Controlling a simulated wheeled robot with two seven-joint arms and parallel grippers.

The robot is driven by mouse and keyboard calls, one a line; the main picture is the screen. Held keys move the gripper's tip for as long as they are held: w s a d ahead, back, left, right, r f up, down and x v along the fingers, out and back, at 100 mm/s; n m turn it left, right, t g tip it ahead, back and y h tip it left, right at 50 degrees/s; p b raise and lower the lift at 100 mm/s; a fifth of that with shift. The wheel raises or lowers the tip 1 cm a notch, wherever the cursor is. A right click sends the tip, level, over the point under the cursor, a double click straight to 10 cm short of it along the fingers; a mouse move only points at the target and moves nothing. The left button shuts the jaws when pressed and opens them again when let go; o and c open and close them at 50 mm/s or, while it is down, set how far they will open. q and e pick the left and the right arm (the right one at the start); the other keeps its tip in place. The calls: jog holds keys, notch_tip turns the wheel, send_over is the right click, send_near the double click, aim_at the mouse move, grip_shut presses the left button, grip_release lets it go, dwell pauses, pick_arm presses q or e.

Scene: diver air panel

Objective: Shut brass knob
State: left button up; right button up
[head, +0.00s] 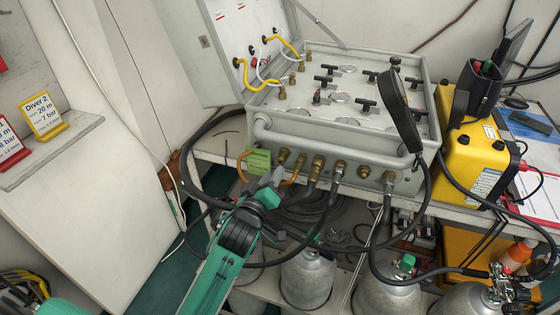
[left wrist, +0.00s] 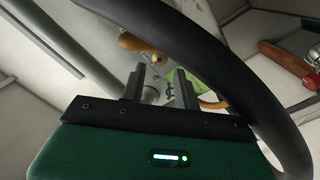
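The grey panel case (head: 262,128) has a row of brass fittings (head: 318,165) along its front face. A brass knob-like part (head: 283,157) is at the left end of this row, beside a green tag (head: 259,161). I cannot tell for sure which part is the task's knob. My left gripper (head: 270,180) is just below that left end. In the left wrist view its two fingers (left wrist: 160,88) are apart, with a grey metal part behind the gap. A brass part (left wrist: 135,42) and the green tag (left wrist: 188,66) show beyond the fingertips. My right gripper is not in view.
Black hoses (head: 192,170) loop around my left arm, and one crosses close in front of the left wrist camera (left wrist: 225,60). Grey cylinders (head: 307,280) stand below the shelf. A yellow case (head: 470,160) stands at the right. The open lid (head: 205,40) rises at the back left.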

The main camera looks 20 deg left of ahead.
aim_at(280, 162)
pick_arm(q)
jog(key=w, duration=0.5)
jog(key=shift+w+d, duration=0.15)
jog(key=shift+w, duration=0.5)
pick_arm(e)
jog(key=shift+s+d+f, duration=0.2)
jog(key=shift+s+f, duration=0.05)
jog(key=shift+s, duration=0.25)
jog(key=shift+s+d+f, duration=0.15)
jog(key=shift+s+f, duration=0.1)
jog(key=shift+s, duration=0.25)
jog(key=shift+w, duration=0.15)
pick_arm(q)
grip_shut()
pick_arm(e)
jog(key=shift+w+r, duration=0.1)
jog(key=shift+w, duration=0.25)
